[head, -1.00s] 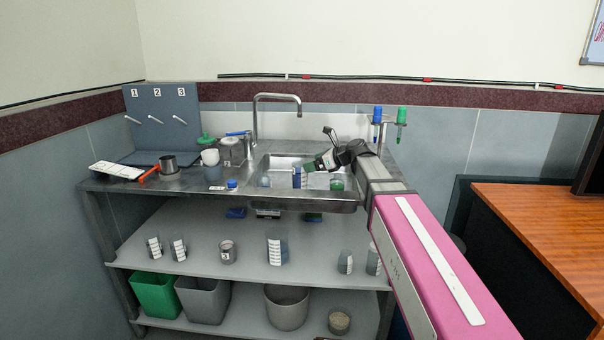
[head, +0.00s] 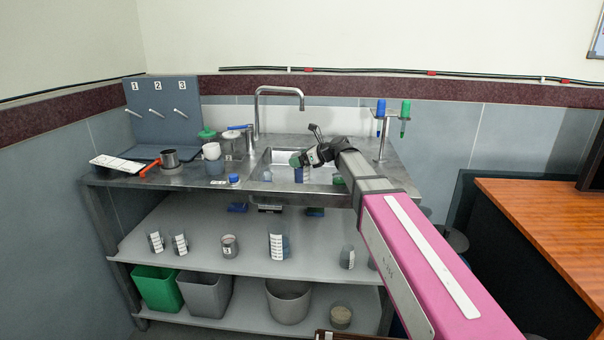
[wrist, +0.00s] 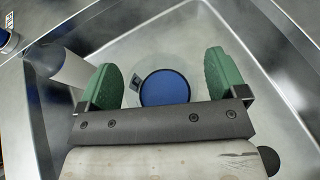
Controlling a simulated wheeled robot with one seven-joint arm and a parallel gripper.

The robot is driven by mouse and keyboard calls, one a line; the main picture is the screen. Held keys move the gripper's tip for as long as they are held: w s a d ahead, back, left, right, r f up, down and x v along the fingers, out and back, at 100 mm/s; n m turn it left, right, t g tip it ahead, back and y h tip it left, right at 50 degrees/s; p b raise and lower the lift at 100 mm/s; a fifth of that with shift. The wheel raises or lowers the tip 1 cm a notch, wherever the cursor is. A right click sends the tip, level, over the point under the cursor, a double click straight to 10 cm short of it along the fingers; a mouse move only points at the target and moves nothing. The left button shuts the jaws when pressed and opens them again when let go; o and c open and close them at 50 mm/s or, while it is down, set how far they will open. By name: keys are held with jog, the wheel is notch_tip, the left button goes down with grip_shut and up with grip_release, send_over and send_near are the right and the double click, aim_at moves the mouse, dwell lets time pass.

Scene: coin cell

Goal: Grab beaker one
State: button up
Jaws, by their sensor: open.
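A clear round vessel with a dark blue circle (wrist: 165,88) inside stands in the sink, seen from above in the wrist view. In the head view it appears to be the blue and white vessel (head: 299,175) in the basin. I cannot read a number on it, so I cannot confirm that it is beaker one. My gripper (wrist: 163,78) is open, its green fingers on either side of the vessel in the wrist view, with visible gaps. In the head view my gripper (head: 296,160) is over the sink, just above the vessel; the remaining height is unclear.
A pale cylinder (wrist: 72,68) stands close to the left finger in the wrist view. The sink rim (head: 315,191) and tall faucet (head: 257,115) are nearby. Several beakers (head: 278,246) stand on the shelf (head: 205,250) below, one small cup (head: 229,247) marked 3.

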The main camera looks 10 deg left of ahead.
jog(key=c, duration=1.5)
jog(key=shift+o, duration=0.2)
jog(key=shift+r, duration=0.25)
jog(key=shift+r, duration=5.85)
jog(key=s+d, duration=0.1)
jog(key=s, duration=1.6)
jog(key=shift+s, duration=0.3)
